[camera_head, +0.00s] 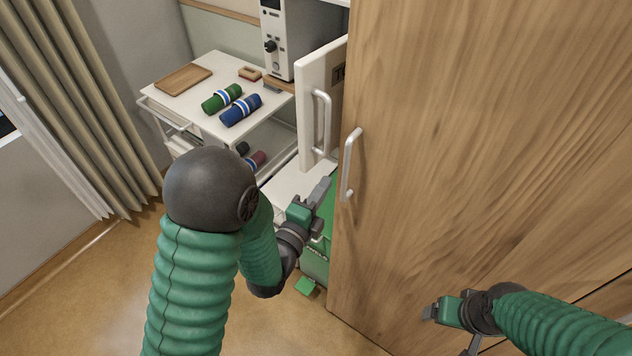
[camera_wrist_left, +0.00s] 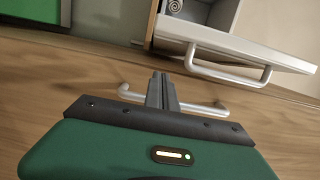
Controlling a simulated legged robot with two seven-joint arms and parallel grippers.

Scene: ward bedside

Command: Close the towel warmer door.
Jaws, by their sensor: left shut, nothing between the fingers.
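The towel warmer door (camera_head: 308,112) is a white panel with a silver bar handle (camera_head: 321,122), standing open beside the tall wooden cabinet. In the left wrist view the white door (camera_wrist_left: 230,42) and its handle (camera_wrist_left: 230,72) are at the upper right, with a spiral rolled shape in the opening behind. My left gripper (camera_head: 324,186) is shut and empty, below the white door and apart from it. Its fingers (camera_wrist_left: 161,88) overlap the wooden door's handle in the wrist view; contact cannot be told. My right gripper (camera_head: 430,313) is at the lower right, its finger gap unclear.
The wooden door (camera_head: 480,140) with its silver handle (camera_head: 350,165) fills the right side. A white trolley (camera_head: 190,108) holds a wooden board (camera_head: 184,79), a green roll (camera_head: 222,98) and a blue roll (camera_head: 241,110). A microwave-like appliance (camera_head: 284,45) stands behind. Floor is open at lower left.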

